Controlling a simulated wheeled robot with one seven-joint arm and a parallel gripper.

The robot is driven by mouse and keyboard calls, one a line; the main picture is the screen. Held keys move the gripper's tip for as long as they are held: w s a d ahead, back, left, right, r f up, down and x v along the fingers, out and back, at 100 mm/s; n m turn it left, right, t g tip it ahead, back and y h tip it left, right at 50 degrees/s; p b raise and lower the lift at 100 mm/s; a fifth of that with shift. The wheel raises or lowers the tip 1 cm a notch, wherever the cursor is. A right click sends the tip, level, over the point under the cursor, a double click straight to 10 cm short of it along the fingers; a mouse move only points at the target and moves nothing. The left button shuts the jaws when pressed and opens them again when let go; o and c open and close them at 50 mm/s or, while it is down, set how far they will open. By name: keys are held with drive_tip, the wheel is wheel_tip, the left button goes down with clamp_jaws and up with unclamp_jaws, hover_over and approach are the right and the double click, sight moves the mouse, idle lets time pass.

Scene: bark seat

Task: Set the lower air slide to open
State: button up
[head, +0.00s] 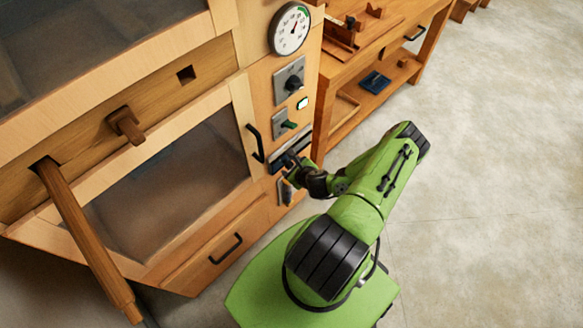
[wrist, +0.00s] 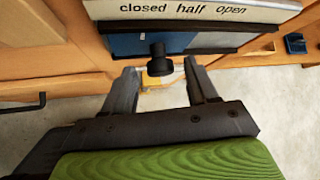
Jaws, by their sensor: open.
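The lower air slide shows in the wrist view as a dark track with a blue plate (wrist: 127,45) on the left and a grey stretch (wrist: 222,41) on the right. Its black knob (wrist: 158,62) sticks out below the printed words "closed half open" (wrist: 183,9), nearest "closed". My gripper (wrist: 160,75) is open, with one finger on each side of the knob; I cannot tell whether either touches it. In the head view my gripper (head: 291,172) is at the slide's dark track (head: 290,148), partly covering it.
A black door handle (head: 255,143) is close on the left. A workbench (head: 370,60) stands behind right. Open floor (head: 490,160) lies to the right.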

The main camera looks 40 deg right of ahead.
drive_tip(key=shift+w+d+f, duration=0.1)
drive_tip(key=shift+w+f, duration=0.25)
drive_tip(key=shift+w, duration=0.05)
clamp_jaws()
drive_tip(key=d, duration=0.8)
drive_tip(key=shift+d, duration=0.25)
drive_tip(key=shift+r, duration=0.1)
unclamp_jaws()
